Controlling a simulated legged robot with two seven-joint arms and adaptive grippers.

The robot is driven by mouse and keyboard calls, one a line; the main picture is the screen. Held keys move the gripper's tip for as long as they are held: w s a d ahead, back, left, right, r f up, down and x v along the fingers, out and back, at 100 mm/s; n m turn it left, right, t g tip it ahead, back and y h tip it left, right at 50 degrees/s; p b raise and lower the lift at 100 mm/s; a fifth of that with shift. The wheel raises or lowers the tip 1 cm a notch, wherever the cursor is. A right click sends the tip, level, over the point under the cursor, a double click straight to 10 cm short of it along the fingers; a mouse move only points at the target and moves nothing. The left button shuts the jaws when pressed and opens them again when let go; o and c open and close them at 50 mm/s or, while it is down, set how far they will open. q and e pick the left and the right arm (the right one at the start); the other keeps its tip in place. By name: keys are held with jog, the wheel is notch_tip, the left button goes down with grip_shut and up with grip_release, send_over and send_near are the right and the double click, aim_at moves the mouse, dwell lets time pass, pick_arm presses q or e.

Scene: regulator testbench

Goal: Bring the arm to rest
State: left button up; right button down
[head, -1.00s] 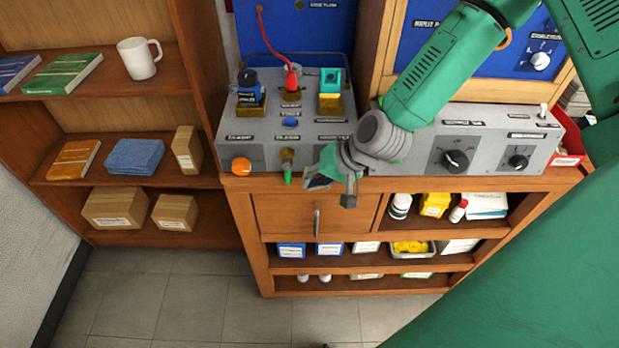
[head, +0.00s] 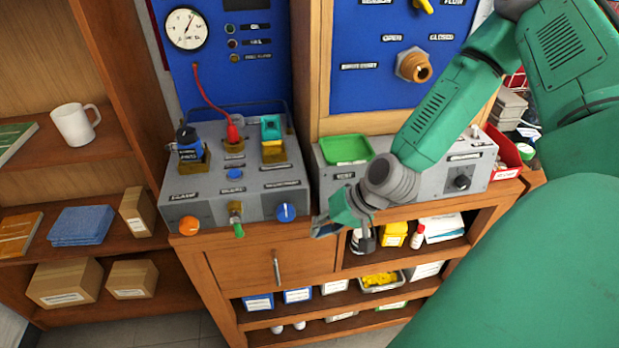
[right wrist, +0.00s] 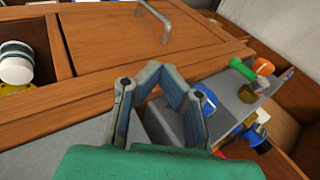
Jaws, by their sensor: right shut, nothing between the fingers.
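My right arm is green and comes in from the right in the head view. My right gripper (head: 343,230) is shut and empty. It hangs in front of the bench's front edge, just right of the blue round knob (head: 286,212) on the left grey control box (head: 205,205). In the right wrist view the gripper's fingers (right wrist: 160,72) bend inward over the wooden bench front, with nothing seen between them. I cannot tell whether the gripper touches the bench. My left gripper is not in view.
The right grey box (head: 425,184) carries a green tray (head: 347,149) beside my forearm. A wooden cabinet door with a metal handle (head: 277,267) lies below left of the gripper. Shelves with a mug (head: 74,124) and cardboard boxes stand left. A red bin (head: 503,155) sits right.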

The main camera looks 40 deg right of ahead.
pick_arm(q)
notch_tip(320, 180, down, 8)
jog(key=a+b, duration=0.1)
jog(key=b, duration=0.7)
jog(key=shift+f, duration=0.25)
pick_arm(e)
jog(key=s+a+f+n+g+h, duration=0.2)
jog(key=s+a+f+n, duration=0.1)
jog(key=s+f, duration=0.5)
jog(key=s+a+f+n+g+h, duration=0.3)
jog(key=s+f+n, duration=0.1)
jog(key=s+f, duration=0.5)
jog(key=shift+f+n, duration=0.3)
jog(key=shift+f, duration=0.25)
